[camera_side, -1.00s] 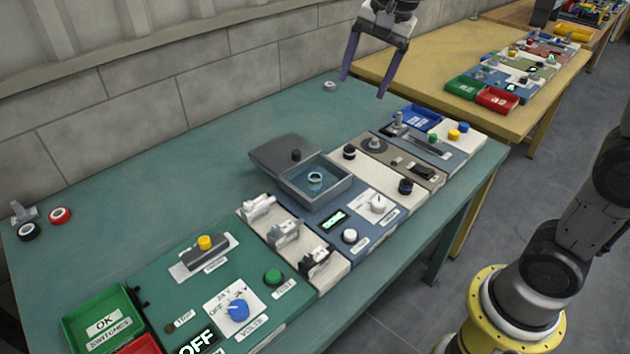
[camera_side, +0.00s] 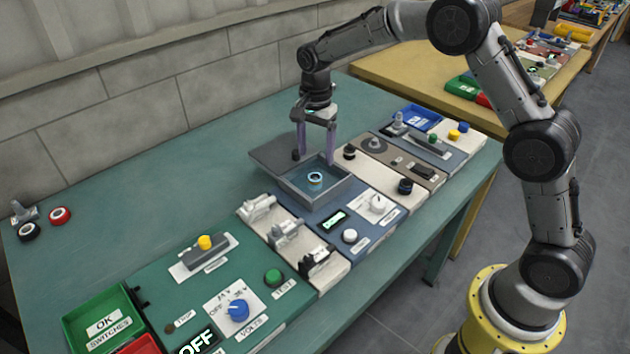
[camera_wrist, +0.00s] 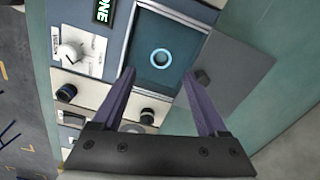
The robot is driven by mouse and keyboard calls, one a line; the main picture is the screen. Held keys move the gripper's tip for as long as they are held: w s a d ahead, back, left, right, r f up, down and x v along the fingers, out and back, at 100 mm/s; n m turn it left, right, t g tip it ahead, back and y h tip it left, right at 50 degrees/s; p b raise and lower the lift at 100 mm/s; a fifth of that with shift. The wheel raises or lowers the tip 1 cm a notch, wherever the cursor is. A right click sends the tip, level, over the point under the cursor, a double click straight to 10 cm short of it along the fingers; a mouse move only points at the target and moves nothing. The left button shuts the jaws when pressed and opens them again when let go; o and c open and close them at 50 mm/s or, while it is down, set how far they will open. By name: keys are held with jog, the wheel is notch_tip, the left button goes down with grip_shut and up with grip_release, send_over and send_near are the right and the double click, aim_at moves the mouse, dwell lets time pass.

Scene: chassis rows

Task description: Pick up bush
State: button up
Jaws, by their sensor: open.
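The bush looks to be the small ring (camera_side: 315,179) with a pale blue rim and dark centre, lying inside an open grey box (camera_side: 318,199) with a blue interior. In the wrist view the ring (camera_wrist: 161,58) lies on the box floor, ahead of my fingertips and roughly midway between them. My gripper (camera_side: 315,160) points down over the back part of the box, its two purple fingers spread and empty. It also shows in the wrist view (camera_wrist: 160,72). I cannot tell the exact height of the fingertips above the box floor.
The box's grey lid (camera_side: 272,152) lies folded open at its left, with a dark knob. A panel with a green display (camera_side: 334,221) and white knob is in front. Black knobs (camera_side: 349,152) stand to the right. The teal table at left (camera_side: 130,170) is mostly clear.

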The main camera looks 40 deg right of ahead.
aim_at(315, 180)
jog(key=shift+a+f, duration=0.1)
jog(key=shift+f, duration=3.7)
grip_shut()
